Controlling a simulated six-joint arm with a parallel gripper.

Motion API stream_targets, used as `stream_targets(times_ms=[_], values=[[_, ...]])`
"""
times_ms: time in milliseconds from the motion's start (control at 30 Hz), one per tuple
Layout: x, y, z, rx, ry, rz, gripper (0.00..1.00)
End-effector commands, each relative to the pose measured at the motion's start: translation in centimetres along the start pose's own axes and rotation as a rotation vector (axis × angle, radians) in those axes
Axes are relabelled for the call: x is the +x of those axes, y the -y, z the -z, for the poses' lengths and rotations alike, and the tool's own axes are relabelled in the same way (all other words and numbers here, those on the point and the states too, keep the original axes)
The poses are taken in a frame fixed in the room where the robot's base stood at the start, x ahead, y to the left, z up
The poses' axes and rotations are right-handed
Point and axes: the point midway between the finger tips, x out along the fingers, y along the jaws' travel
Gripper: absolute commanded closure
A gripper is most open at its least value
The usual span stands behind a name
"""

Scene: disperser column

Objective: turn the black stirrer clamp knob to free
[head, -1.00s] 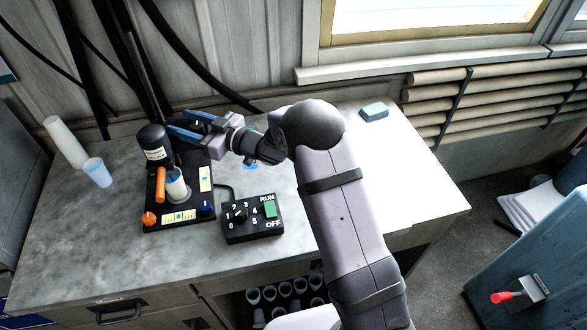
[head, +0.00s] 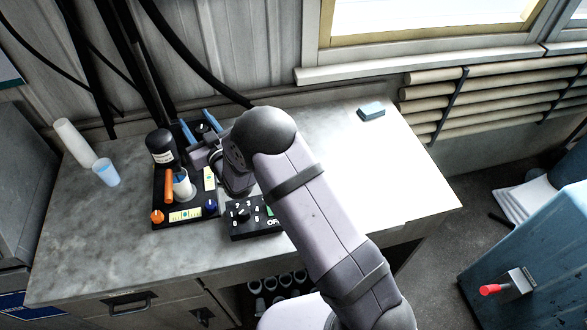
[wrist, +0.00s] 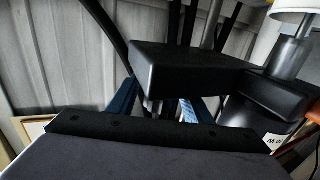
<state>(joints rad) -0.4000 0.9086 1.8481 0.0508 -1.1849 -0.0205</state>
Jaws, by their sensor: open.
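My gripper (head: 197,124) is open behind the stirrer stand (head: 160,208), with its two blue fingers pointing toward the back wall. A dark, round knob-like part (head: 202,130) shows between the fingers in the head view; I cannot tell whether it is the black clamp knob or whether the fingers touch it. In the wrist view, the blue fingers (wrist: 155,108) are partly hidden behind a black block (wrist: 185,70) on the stirrer. A metal rod rises behind that block. The knob's pointer and setting cannot be read.
The black labelled cylinder (head: 160,146) stands left of my gripper. An orange cylinder (head: 169,186), white cup (head: 184,187), orange knob (head: 157,216) and blue knob (head: 211,207) are in front. The control box (head: 245,222) is partly hidden by my arm.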

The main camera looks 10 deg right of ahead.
Motion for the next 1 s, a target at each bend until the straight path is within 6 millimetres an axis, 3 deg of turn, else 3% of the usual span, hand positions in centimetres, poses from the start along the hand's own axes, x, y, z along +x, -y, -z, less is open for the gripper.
stream_targets(times_ms=[467, 500, 700, 1000], values=[[-7.6, 0.0, -0.3, 0.001, -0.001, -0.003, 0.55], [-7.2, -0.2, 1.3, 0.001, -0.010, -0.001, 0.55], [-7.0, -1.8, 5.0, -0.005, 0.049, -0.001, 0.55], [-9.1, -4.8, 3.5, 0.000, 0.272, -0.047, 0.55]])
